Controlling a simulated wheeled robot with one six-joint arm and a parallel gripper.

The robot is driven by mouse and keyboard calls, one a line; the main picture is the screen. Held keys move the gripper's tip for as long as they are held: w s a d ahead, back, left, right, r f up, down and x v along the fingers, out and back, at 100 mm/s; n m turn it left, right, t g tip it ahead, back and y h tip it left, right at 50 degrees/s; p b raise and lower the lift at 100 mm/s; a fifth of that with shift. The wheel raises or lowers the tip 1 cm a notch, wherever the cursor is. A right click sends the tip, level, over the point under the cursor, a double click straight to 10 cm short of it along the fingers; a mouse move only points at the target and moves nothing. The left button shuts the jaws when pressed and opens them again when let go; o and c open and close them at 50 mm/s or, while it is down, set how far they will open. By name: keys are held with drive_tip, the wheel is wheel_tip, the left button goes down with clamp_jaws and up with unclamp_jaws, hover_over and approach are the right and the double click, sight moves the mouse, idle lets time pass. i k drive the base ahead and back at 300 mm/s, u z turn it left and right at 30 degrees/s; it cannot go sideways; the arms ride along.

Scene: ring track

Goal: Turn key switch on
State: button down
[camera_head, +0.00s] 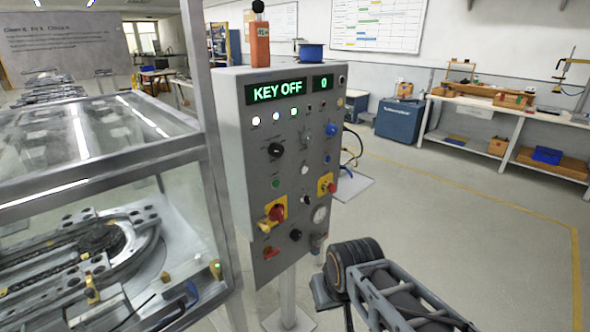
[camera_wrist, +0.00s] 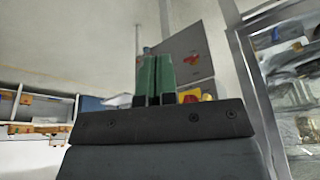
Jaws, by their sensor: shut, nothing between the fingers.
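The grey control panel (camera_head: 262,130) stands upright on a post. Its green display (camera_head: 276,91) reads "KEY OFF", and the smaller display (camera_head: 322,83) reads "0". Its front carries several knobs and switches; I cannot tell for certain which one is the key switch. A red handle on a yellow plate (camera_head: 272,214) sits at lower left, and a small red control (camera_head: 270,252) sits below it. In the wrist view, my gripper (camera_wrist: 155,75) has two green fingers closed together and empty, with part of the panel (camera_wrist: 158,48) behind them. The fingertips are not discernible in the head view.
A glass-walled enclosure (camera_head: 90,150) with a metal track stands close at the panel's left. A blue cabinet (camera_head: 399,120) and a workbench (camera_head: 500,115) stand at the back right. Open floor (camera_head: 480,220) lies right of the panel. A cable (camera_head: 352,150) hangs at the panel's right side.

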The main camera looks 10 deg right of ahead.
sight(304, 197)
drive_tip(key=k, duration=0.5)
drive_tip(key=z, duration=1.3)
drive_tip(key=i, duration=1.05)
drive_tip(key=u, duration=2.55)
